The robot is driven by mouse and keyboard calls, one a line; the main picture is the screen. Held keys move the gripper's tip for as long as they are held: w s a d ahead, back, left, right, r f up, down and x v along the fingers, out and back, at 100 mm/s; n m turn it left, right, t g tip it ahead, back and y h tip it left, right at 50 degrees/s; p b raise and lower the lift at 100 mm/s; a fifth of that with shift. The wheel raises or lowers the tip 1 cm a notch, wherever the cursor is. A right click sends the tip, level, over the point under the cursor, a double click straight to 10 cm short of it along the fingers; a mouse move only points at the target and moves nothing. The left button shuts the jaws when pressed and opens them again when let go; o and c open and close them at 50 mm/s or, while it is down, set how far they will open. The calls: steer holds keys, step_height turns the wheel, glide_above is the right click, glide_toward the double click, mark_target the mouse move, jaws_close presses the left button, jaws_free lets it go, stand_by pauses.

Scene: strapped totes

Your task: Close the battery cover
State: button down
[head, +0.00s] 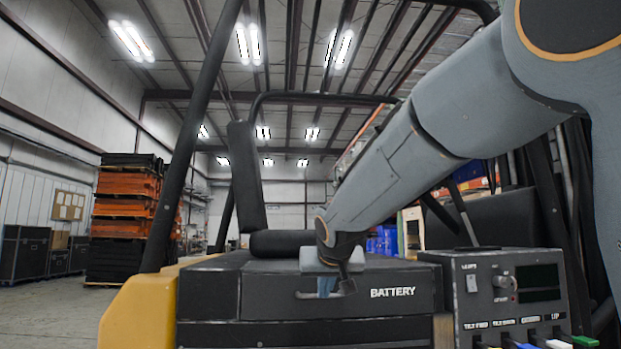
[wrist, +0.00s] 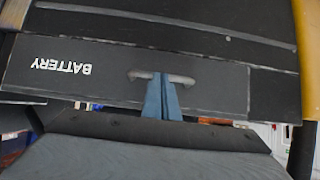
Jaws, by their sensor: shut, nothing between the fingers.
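The battery cover (head: 345,282) is a black lid with white BATTERY lettering on its front face. It sits level on the machine's dark front body, with a dark seam below its front edge. A grey bar handle (head: 305,295) is on the front face. My gripper (head: 327,288) is in front of this handle with its blue fingers together. In the wrist view the cover (wrist: 100,72) appears upside down. The closed blue fingertips (wrist: 162,78) overlap the middle of the handle (wrist: 183,79); whether they touch it I cannot tell.
A control panel (head: 470,320) with switches and coloured levers stands right of the cover. A yellow body part (head: 135,315) and a black post (head: 195,130) are at left. A black seat (head: 247,175) is behind. Stacked orange and black totes (head: 125,205) stand farther left.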

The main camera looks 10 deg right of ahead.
steer(key=shift+s+f+b, duration=0.2)
steer(key=shift+f+b, duration=0.15)
steer(key=shift+f, duration=1.15)
steer(key=shift+r, duration=0.1)
step_height(320, 180, up, 6)
steer(key=p, duration=0.4)
steer(key=s+f+b, duration=0.3)
steer(key=s+f, duration=0.1)
steer(key=s, duration=0.5)
steer(key=s+a+f+n+g+y, duration=0.1)
steer(key=s+a+f+g, duration=0.25)
steer(key=s+f, duration=0.6)
steer(key=s+a+f+n+g, duration=0.2)
steer(key=s+f+g, duration=0.2)
steer(key=s+f, duration=0.55)
steer(key=s+a+f+n+g+y, duration=0.1)
steer(key=s+a+f+g, duration=0.25)
steer(key=s+f, duration=0.6)
steer(key=d+r+m+p, duration=0.2)
steer(key=d+r+p, duration=0.7)
steer(key=p, duration=0.8)
steer(key=shift+s+d+r+m+h, duration=0.15)
steer(key=shift+s+r+m+h, duration=0.25)
steer(key=shift+r, duration=0.2)
